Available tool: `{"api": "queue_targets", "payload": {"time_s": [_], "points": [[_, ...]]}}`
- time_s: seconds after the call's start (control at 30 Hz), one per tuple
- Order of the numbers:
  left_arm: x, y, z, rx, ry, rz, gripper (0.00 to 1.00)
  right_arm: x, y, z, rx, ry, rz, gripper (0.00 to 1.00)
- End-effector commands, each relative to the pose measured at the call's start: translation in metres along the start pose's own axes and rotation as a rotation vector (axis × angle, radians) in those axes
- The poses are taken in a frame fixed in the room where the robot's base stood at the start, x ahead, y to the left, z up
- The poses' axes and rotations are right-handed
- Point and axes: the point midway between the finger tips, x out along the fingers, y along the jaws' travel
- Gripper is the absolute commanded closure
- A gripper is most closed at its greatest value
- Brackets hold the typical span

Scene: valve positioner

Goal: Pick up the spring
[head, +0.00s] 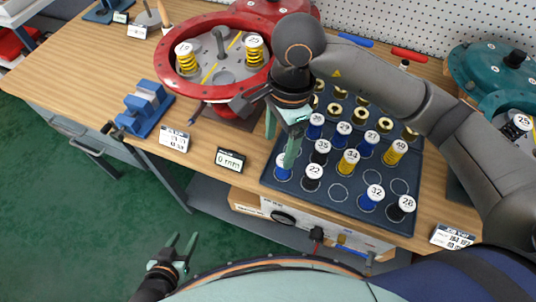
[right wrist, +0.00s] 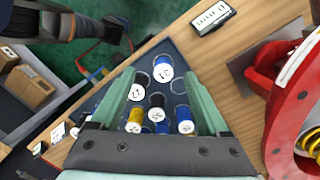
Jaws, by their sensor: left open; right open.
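Several numbered, white-capped springs stand upright on a dark blue tray (head: 325,196), in blue, black and yellow. The pictures do not show which one the task means. My right gripper (head: 281,146) is open above the tray's left part, fingers pointing down. In the right wrist view, a blue spring (right wrist: 163,70) and a black spring (right wrist: 137,93) lie between or just beyond the open fingers (right wrist: 157,78). In the head view, the blue spring (head: 283,172) is just below the fingertips, partly hidden. My left gripper (head: 181,246) is open and empty, low over the green floor.
A red round housing (head: 167,70) with two yellow springs stands left of the tray. A teal housing (head: 478,65) is at right. A blue block (head: 146,105) and label displays (head: 230,160) sit on the wooden bench. Gold rings (head: 333,109) occupy the tray's back.

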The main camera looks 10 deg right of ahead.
Motion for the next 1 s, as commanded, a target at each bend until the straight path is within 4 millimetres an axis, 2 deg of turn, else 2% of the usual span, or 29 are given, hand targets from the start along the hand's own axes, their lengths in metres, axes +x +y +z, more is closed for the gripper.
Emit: {"api": "queue_targets", "payload": {"time_s": [0.03,0.17,0.5,0.73,1.0], "points": [[0.001,0.0,0.001,0.0,0.0,0.0,0.5,-0.003,-0.004,-0.011,0.0,0.053,-0.019,0.21],[0.0,0.0,0.0,0.0,0.0,0.0,0.5,0.0,-0.007,-0.021,0.001,0.105,-0.033,0.21],[-0.003,0.0,-0.003,0.0,0.0,0.0,0.5,0.056,-0.008,-0.026,0.002,0.1,-0.03,0.21],[-0.005,0.001,-0.006,0.0,0.0,0.0,0.5,0.072,-0.007,-0.028,0.002,0.099,-0.031,0.21],[-0.01,0.001,-0.011,0.0,0.0,0.0,0.5,0.11,-0.005,-0.031,0.002,0.098,-0.031,0.21]]}}
